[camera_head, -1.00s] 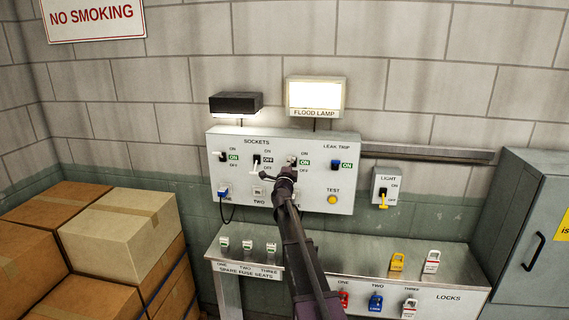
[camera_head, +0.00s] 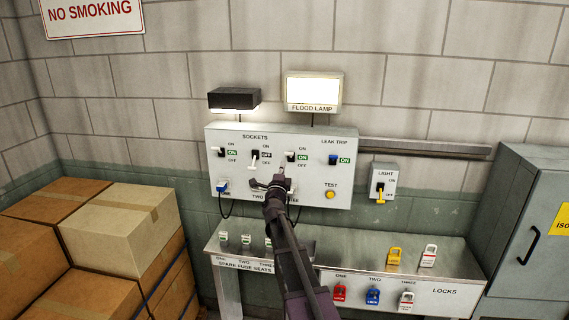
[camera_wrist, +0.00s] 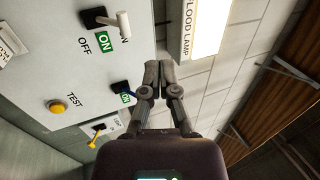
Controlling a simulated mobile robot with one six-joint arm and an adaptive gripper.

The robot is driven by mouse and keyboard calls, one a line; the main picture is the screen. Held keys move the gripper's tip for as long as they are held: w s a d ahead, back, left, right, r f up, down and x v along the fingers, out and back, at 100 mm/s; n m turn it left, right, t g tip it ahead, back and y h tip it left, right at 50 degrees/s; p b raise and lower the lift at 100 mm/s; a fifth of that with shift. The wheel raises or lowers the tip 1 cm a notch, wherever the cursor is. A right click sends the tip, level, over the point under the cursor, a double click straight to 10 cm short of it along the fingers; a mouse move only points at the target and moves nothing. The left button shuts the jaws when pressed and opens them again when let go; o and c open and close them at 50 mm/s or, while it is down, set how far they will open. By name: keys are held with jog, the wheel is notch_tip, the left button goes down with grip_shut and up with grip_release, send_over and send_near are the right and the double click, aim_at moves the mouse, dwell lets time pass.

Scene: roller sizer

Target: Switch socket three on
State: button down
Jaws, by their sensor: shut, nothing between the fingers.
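The socket three switch (camera_head: 290,155) is on the grey panel (camera_head: 330,140), third from the left. Its white-tipped lever points up towards ON, and its window (camera_head: 303,157) shows green ON. In the wrist view this switch (camera_wrist: 95,17) has its lever on the ON side, with a green ON window (camera_wrist: 106,42). The flood lamp (camera_head: 313,90) above is lit. My gripper (camera_head: 280,176) is shut and empty, in front of the panel below the switch and apart from its lever. The closed fingers (camera_wrist: 160,70) also show in the wrist view. My gripper partly hides socket three.
Switch one (camera_head: 222,152) shows ON; switch two (camera_head: 254,158) is down and shows OFF. The leak trip switch (camera_head: 333,159) shows ON, above the yellow test button (camera_head: 330,195). A shelf (camera_head: 350,250) with locks lies below. Boxes (camera_head: 120,220) stand left, a cabinet (camera_head: 535,215) right.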

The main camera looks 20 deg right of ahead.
jog(key=shift+s+a, duration=0.45)
jog(key=shift+s, duration=0.25)
jog(key=shift+s+a, duration=0.45)
jog(key=shift+s, duration=0.2)
jog(key=s+a+f+n+g+y+b, duration=0.2)
jog(key=s+a+f+n+g+y, duration=0.1)
jog(key=a+f+n+y, duration=0.55)
jog(key=s+a+f+n+g+y+b, duration=0.3)
jog(key=a+f+n+y, duration=0.3)
jog(key=a+f+n, duration=0.4)
jog(key=s+a+f+n+g+b, duration=0.1)
jog(key=s+f+g, duration=0.3)
jog(key=s, duration=0.4)
jog(key=s+a+f+n+g+h+b, duration=0.1)
jog(key=s+f+n+g, duration=0.2)
jog(key=s+f, duration=0.3)
jog(key=s+a+f+n+g+h+b, duration=0.1)
jog(key=s+f+g, duration=0.4)
jog(key=s, duration=0.7)
jog(key=shift+a+f+n+b, duration=0.25)
jog(key=shift+f+n+b, duration=0.15)
jog(key=shift+n, duration=0.25)
